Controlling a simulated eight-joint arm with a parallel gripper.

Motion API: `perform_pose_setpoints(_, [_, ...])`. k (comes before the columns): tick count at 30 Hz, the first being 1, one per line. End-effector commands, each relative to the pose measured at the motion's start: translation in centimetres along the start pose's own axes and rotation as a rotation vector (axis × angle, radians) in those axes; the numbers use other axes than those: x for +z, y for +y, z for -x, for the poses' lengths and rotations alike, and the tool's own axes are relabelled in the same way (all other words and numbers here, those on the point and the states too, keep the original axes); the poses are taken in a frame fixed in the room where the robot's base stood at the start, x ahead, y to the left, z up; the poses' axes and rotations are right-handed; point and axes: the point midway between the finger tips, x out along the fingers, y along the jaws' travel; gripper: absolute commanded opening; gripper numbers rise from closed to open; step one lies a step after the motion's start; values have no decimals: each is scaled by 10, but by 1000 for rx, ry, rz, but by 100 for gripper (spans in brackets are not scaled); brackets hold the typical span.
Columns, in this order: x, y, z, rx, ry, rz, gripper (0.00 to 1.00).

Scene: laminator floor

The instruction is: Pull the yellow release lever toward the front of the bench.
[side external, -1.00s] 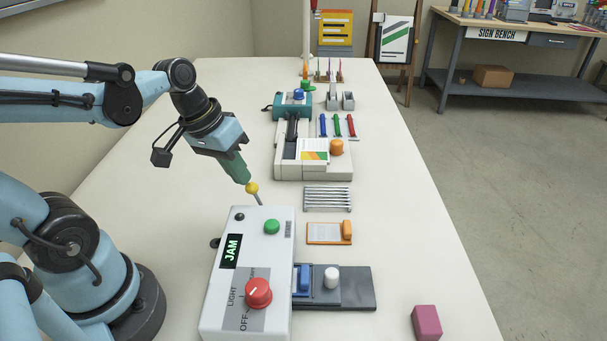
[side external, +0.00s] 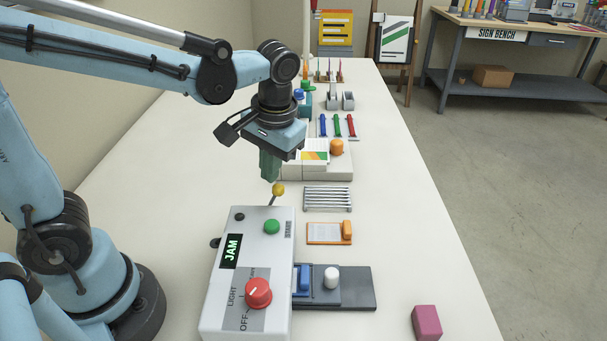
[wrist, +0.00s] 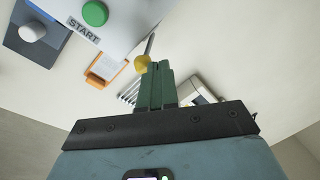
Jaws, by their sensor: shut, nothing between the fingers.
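The yellow release lever is a yellow ball knob (side external: 278,189) on a thin metal rod at the far end of the white control box (side external: 222,290). The rod leans to the right in the side view. My gripper (side external: 269,178) points down with its green fingers shut and empty, just left of the knob and at or slightly above its height. In the wrist view the knob (wrist: 142,63) sits right beside the shut fingertips (wrist: 157,66). They seem to touch, with the knob outside the fingers. The fingertips slightly overlap the knob's edge.
The box carries a green button (side external: 271,227), a red dial (side external: 258,292) and a display reading JAM. Right of it are a grey plate with a white knob (side external: 331,277), an orange clipboard (side external: 325,233) and a rack (side external: 328,198). A laminator stands behind; the right bench edge is mostly clear.

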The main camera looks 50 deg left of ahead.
Motion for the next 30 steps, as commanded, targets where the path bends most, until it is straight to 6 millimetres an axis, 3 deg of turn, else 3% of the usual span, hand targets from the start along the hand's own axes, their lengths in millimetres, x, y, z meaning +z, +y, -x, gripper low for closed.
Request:
perform_pose_setpoints(12, [0,-3,15,1,0,0,0])
perform_pose_setpoints(23, [-1,-4,16,1,0,0,0])
perform_pose_setpoints(30, [-5,-20,33,1,0,3,0])
